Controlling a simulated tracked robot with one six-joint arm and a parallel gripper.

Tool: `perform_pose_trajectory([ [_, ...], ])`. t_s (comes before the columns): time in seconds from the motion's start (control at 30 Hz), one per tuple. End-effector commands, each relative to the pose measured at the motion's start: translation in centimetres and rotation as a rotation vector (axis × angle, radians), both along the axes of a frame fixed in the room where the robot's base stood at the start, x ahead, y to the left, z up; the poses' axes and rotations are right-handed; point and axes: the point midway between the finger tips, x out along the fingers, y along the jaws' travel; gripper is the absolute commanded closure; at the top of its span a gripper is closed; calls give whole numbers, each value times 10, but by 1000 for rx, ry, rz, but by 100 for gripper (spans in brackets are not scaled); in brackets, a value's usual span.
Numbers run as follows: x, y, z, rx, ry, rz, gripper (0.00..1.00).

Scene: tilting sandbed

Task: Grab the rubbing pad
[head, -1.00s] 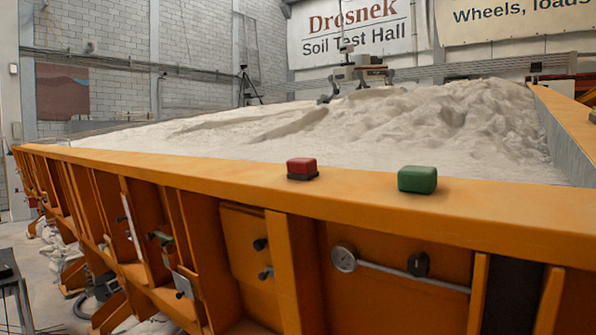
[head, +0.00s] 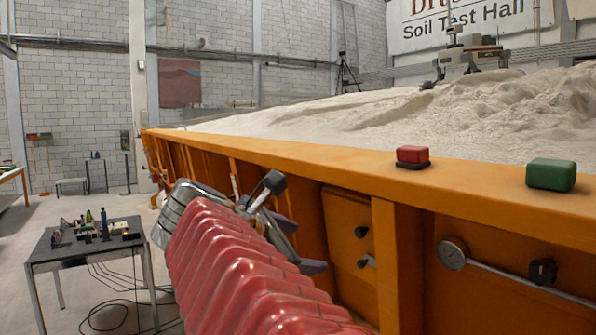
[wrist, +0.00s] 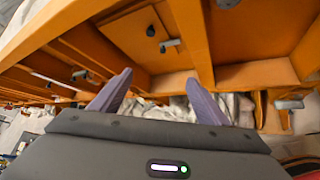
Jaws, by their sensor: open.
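A red block with a dark underside (head: 412,156) sits on the orange rim of the sandbed. A plain green block (head: 551,174) sits on the same rim to its right. I cannot tell for certain which one is the rubbing pad. My gripper (head: 300,245) is beside the outer orange wall, below the rim and left of both blocks in the head view. In the wrist view its two purple fingers (wrist: 159,77) are spread apart with nothing between them. Neither block shows in the wrist view.
The sandbed's orange rim (head: 330,172) runs across the view, with ribs, knobs and a gauge (head: 453,254) on its outer wall. A small table (head: 85,253) with bottles and tools stands at left, cables beneath it. A grey machine (head: 468,59) stands on the sand.

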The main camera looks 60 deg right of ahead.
Motion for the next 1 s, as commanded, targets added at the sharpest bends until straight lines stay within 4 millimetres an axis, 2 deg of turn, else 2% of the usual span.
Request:
perform_pose_trajectory([
  [0.03,-10,-17,22,-56,83,-23,31],
  [0.1,-26,-37,54,-134,216,-56,31],
  [0.2,-48,-58,99,-222,402,-115,31],
  [0.3,-67,-71,135,-277,552,-176,31],
  [0.4,-78,-77,157,-304,650,-220,31],
  [0.53,-84,-78,169,-317,696,-242,31],
  [0.87,-85,-79,168,-316,695,-241,31],
  [1.0,-88,-86,168,-315,696,-243,31],
])
